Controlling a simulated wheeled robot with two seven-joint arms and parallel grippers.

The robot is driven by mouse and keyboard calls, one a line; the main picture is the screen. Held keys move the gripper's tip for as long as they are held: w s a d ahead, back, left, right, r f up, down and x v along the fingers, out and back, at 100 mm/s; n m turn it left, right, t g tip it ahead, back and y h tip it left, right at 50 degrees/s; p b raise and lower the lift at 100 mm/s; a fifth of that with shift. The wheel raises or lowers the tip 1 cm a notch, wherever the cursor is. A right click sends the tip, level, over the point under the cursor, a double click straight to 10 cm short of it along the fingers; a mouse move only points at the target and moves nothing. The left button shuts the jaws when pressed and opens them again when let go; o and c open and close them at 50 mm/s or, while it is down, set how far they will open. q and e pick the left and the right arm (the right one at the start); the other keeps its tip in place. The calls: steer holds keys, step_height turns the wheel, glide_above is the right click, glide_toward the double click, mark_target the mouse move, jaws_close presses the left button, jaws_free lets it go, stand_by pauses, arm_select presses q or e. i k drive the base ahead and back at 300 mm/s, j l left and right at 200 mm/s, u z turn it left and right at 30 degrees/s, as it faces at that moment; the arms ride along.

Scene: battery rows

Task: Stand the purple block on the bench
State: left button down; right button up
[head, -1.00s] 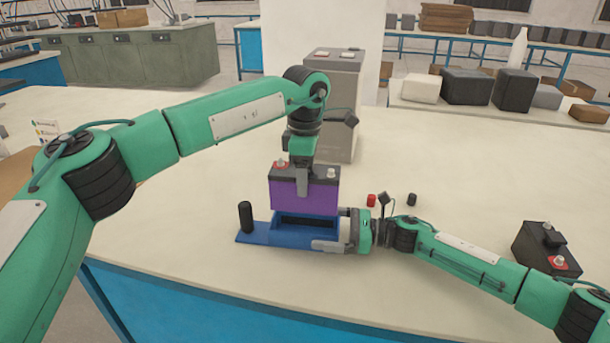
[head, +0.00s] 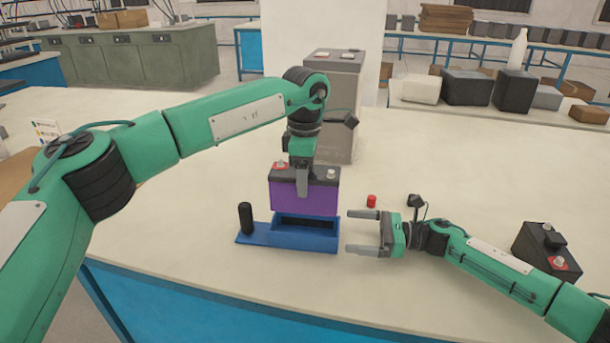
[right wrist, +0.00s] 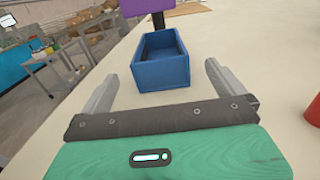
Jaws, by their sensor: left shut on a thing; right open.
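The purple block (head: 304,197) has a black top with a red terminal and a pale terminal. It is upright, and my left gripper (head: 302,190) is shut on it from above. It is held just above or behind the blue tray (head: 305,241); I cannot tell whether it touches anything. Its lower part also shows at the top of the right wrist view (right wrist: 145,6). My right gripper (head: 362,232) is open and empty, to the right of the blue tray, with its fingers pointing at it. The tray looks empty in the right wrist view (right wrist: 160,72).
The bench (head: 440,170) is pale with a blue front. A black post (head: 245,218) stands on the tray's left end. A red cap (head: 371,201) lies right of the block.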

mark_target(440, 261)
steer(key=k, duration=1)
